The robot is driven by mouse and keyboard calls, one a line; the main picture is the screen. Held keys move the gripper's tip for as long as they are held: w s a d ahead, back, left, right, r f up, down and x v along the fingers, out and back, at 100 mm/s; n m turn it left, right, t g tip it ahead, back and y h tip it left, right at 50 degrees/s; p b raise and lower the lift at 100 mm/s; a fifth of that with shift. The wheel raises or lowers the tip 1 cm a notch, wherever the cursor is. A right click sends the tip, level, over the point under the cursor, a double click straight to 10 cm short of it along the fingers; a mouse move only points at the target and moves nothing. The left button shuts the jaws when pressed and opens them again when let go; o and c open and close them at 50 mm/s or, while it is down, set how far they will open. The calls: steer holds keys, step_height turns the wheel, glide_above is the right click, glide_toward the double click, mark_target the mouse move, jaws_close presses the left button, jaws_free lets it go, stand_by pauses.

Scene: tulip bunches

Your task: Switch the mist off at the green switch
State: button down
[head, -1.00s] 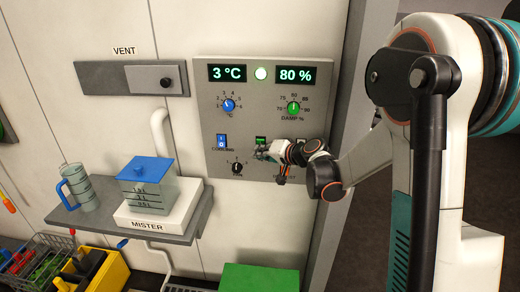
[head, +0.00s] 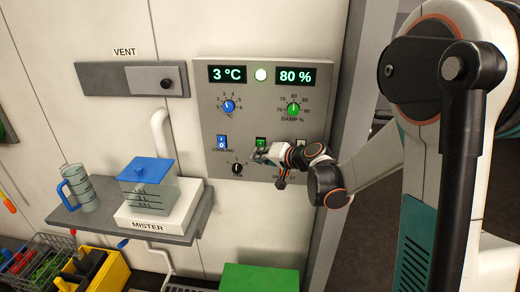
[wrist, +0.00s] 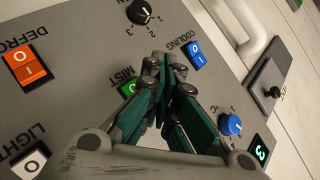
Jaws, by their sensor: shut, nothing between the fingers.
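The green mist switch (head: 260,142) is on the grey control panel (head: 212,120), below the green damp dial. In the wrist view the green switch (wrist: 128,88) shows beside the MIST label, partly hidden by my fingers. My gripper (head: 259,155) is at the panel just below the switch, its fingers closed together and empty. In the wrist view the fingertips (wrist: 160,56) meet in front of the panel. I cannot tell whether they touch it, nor which way the switch is tipped.
A blue cooling switch (head: 221,141) is to the left, and a black knob (head: 237,169) is below. The wrist view also shows an orange defrost switch (wrist: 24,66) and a white light switch (wrist: 30,164). The mister (head: 150,222) stands on a shelf at left.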

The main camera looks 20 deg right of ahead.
steer(key=shift+s+a+r+p, duration=0.1)
steer(key=shift+s+a+r, duration=0.1)
steer(key=shift+s, duration=0.3)
steer(key=shift+s+a+r+p, duration=0.1)
steer(key=shift+s+a+r, duration=0.15)
steer(key=shift+s, duration=0.2)
steer(key=shift+s+a+r+p, duration=0.1)
steer(key=shift+s+a+r, duration=0.1)
steer(key=shift+s, duration=0.3)
steer(key=s+a+r+n+g+h, duration=0.1)
steer(key=s+a+r, duration=0.1)
steer(key=s, duration=0.5)
steer(key=s+a+r+n+g, duration=0.1)
steer(key=s+a+r+g, duration=0.1)
steer(key=s, duration=0.6)
steer(key=s+d+n+g+h, duration=0.1)
steer(key=s+d+h, duration=0.1)
steer(key=s, duration=0.6)
steer(key=s+d+n+g+h, duration=0.1)
steer(key=s+d+n+h, duration=0.1)
steer(key=s, duration=0.7)
steer(key=shift+d+f+h, duration=0.35)
steer(key=shift+f+h, duration=0.05)
steer(key=shift+h, duration=0.1)
